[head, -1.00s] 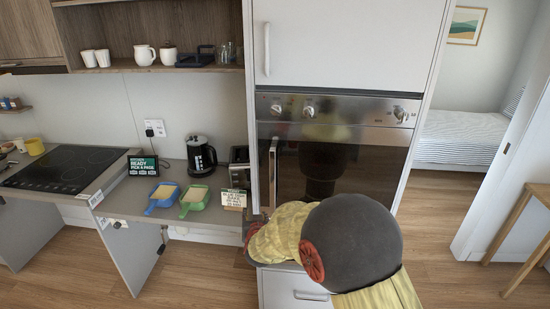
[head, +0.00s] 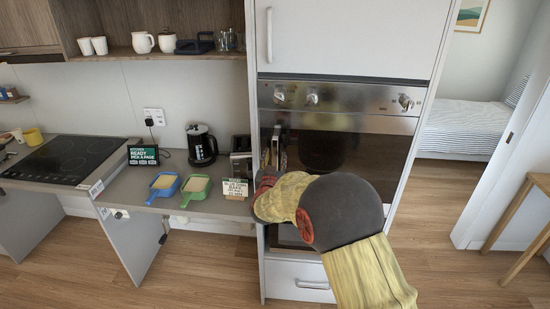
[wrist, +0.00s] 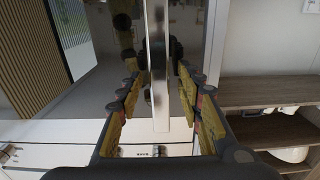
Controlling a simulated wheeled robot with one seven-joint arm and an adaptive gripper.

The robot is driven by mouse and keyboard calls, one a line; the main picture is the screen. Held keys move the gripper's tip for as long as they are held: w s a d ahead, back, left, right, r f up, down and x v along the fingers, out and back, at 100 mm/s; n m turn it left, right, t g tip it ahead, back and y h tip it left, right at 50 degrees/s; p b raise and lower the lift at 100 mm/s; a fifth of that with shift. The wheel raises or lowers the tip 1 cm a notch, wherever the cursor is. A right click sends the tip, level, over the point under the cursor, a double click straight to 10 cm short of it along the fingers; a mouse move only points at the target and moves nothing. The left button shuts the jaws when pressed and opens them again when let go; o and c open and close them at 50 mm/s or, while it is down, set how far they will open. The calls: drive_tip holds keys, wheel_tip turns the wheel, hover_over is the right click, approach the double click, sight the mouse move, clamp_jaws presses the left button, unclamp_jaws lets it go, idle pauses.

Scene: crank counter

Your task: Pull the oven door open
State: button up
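The oven door (head: 365,160) is a dark glass panel below a steel control strip with knobs, and it looks closed. In the wrist view the oven door's handle (wrist: 157,60) is a pale upright bar running between the two fingers of my gripper (wrist: 160,88). The fingers stand apart on either side of the bar, with a visible gap on both sides. In the head view my gripper (head: 276,150) is at the left edge of the door, where it and my arm hide most of the handle.
A white drawer (head: 305,280) is below the oven and a white cupboard door (head: 350,35) above it.

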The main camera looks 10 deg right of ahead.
drive_tip(key=shift+w+d, duration=0.15)
drive_tip(key=shift+w, duration=0.1)
drive_tip(key=shift+c, duration=0.4)
drive_tip(key=c, duration=0.7)
clamp_jaws()
